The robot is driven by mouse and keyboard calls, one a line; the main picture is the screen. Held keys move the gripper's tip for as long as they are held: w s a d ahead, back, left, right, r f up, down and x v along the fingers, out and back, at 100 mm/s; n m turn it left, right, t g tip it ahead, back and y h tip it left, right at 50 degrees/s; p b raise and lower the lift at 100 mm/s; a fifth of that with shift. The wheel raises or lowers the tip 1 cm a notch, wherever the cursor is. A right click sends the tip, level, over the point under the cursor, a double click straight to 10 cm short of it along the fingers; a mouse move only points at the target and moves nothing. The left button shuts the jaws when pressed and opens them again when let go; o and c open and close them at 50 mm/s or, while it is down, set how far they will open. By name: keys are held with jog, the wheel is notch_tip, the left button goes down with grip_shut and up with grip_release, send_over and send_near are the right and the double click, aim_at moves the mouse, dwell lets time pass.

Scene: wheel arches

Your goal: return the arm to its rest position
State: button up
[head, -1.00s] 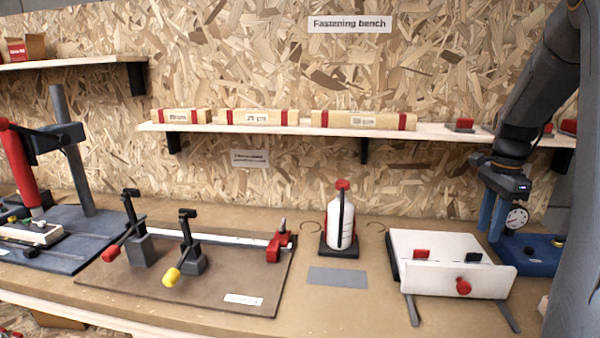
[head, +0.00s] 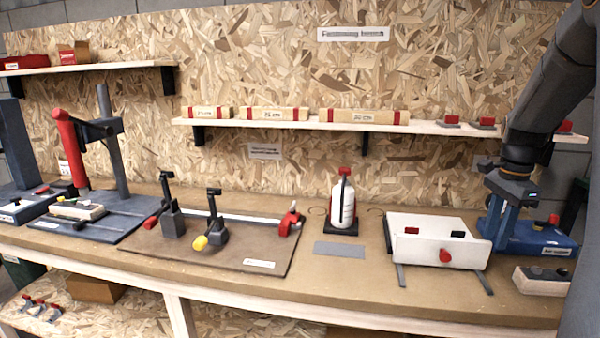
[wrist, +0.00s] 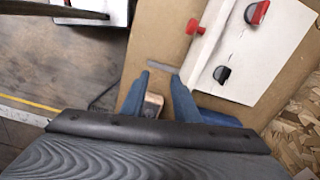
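My arm comes in from the upper right of the head view and hangs bent downward. My gripper (head: 492,236) points down in front of the blue stand at the bench's right end. In the wrist view its two blue fingers (wrist: 161,76) stand apart with a gap between them. I see nothing held in the gap; a small wooden block (wrist: 153,104) shows beyond the fingers, lower down. The fingertips overlap the blue stand (head: 540,238) in the head view, and I cannot tell whether they touch it.
The white drawer box (head: 425,226) with a red knob is left of my gripper. A white bottle (head: 342,207) and toggle clamps (head: 172,222) stand further left. A shelf (head: 330,125) runs behind. Floor shows before the bench.

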jog(key=s+a+f+n, duration=0.2)
jog(key=a+n, duration=0.3)
jog(key=a, duration=0.5)
jog(key=s+a+f+n, duration=0.25)
jog(key=a+n, duration=0.25)
jog(key=a, duration=0.4)
jog(key=s+a+f+n+t, duration=0.1)
jog(key=s+a+f+n, duration=0.3)
jog(key=s+a+n, duration=0.4)
jog(key=s+a, duration=0.3)
jog(key=a, duration=0.1)
jog(key=shift+n, duration=0.4)
jog(key=shift+s, duration=0.1)
